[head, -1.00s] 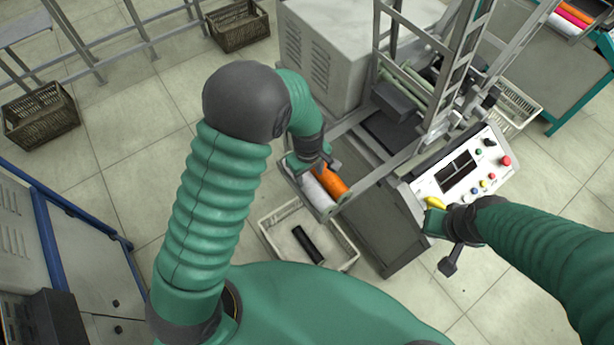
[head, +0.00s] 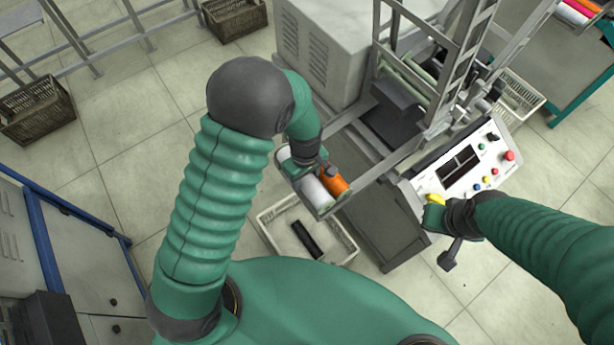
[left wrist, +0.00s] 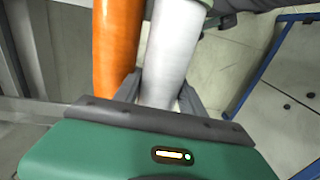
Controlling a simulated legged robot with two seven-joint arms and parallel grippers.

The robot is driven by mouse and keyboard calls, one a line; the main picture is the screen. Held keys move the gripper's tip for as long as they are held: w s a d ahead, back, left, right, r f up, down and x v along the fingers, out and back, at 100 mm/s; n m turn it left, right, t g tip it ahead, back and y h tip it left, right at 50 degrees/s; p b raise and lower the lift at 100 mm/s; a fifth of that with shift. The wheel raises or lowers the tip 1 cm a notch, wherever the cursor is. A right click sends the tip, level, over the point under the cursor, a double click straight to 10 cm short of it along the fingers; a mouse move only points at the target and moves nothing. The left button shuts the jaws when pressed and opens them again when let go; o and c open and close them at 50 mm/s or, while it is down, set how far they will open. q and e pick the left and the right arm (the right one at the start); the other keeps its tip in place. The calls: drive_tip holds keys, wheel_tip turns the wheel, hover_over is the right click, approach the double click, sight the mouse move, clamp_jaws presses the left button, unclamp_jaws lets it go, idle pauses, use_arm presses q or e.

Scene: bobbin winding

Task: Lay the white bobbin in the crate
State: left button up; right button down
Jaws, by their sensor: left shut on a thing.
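The white bobbin (head: 316,192) lies beside an orange bobbin (head: 336,184) on the holder at the winding machine's front left. My left gripper (head: 310,174) is over the white bobbin and hides its middle. In the left wrist view the white bobbin (left wrist: 172,50) runs between the two fingers (left wrist: 158,92), which are shut on it, with the orange bobbin (left wrist: 117,45) just left. I cannot tell if it is lifted. The white crate (head: 279,252) stands below on the floor, holding a black bobbin (head: 305,238). My right gripper (head: 437,213) is by the control panel, its jaws unclear.
The winding machine's frame (head: 430,80) rises right of my left gripper. The control panel (head: 463,168) with coloured buttons is near my right gripper. Wicker baskets (head: 38,108) stand at the far left and back. The floor around the crate's left is clear.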

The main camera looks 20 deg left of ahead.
use_arm(q)
drive_tip(key=shift+r+p, duration=0.35)
drive_tip(key=shift+r, duration=0.2)
drive_tip(key=shift+w+a+r+p, duration=0.1)
drive_tip(key=shift+w+r+p, duration=0.25)
drive_tip(key=shift+r+p, duration=0.6)
drive_tip(key=shift+p, duration=0.15)
wheel_tip(320, 180, up, 2)
drive_tip(key=shift+s+r+p, duration=0.15)
drive_tip(key=shift+r+p, duration=0.05)
drive_tip(key=shift+p, duration=0.8)
drive_tip(key=shift+r+p, duration=0.95)
drive_tip(key=shift+p, duration=0.05)
wheel_tip(320, 180, up, 4)
drive_tip(key=p, duration=0.3)
drive_tip(key=shift+f, duration=0.25)
